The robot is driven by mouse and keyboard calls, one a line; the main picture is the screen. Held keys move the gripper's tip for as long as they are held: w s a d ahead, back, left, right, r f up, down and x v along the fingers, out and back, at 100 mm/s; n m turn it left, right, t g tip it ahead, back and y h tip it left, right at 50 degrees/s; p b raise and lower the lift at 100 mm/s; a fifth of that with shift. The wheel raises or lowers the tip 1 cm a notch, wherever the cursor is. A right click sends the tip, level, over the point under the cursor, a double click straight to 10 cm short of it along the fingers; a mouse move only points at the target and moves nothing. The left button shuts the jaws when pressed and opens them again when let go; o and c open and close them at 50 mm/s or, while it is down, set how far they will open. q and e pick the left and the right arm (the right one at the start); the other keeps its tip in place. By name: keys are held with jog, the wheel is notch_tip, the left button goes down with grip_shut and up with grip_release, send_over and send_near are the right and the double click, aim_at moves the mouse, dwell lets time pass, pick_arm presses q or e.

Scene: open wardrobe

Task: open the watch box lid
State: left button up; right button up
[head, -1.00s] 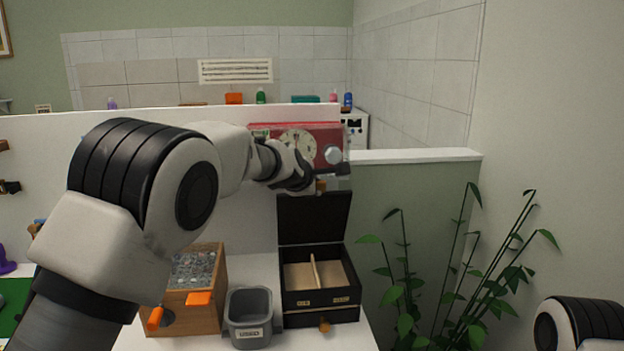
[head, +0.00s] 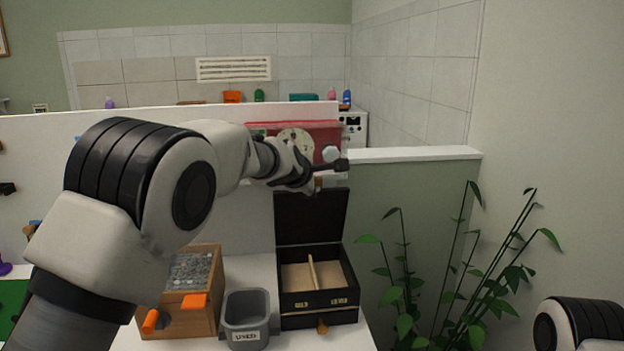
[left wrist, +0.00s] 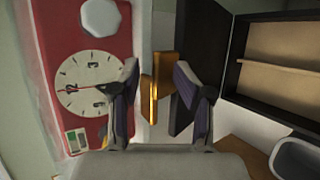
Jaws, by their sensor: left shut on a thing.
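The black watch box (head: 318,318) stands on the white top, with its lid (head: 312,217) raised upright at the back. Its inside is open to view, with a tan lining and a light divider; it also shows at the upper right of the left wrist view (left wrist: 270,110). A brass-coloured tab (left wrist: 157,85) on the lid's edge lies between the fingers of my left gripper (left wrist: 160,95). My left gripper (head: 322,172) is shut on this tab at the top of the lid, partly hidden by its own wrist. My right gripper is out of view.
A red panel with a dial (head: 297,140) is close behind my left gripper. A grey bin (head: 247,312) and a wooden box with orange parts (head: 205,315) stand left of the watch box. A plant (head: 400,285) is at the right.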

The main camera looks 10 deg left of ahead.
pick_arm(q)
jog(key=shift+r, duration=0.15)
jog(key=v, duration=1.1)
jog(key=shift+s, duration=0.4)
jog(key=shift+r, duration=0.1)
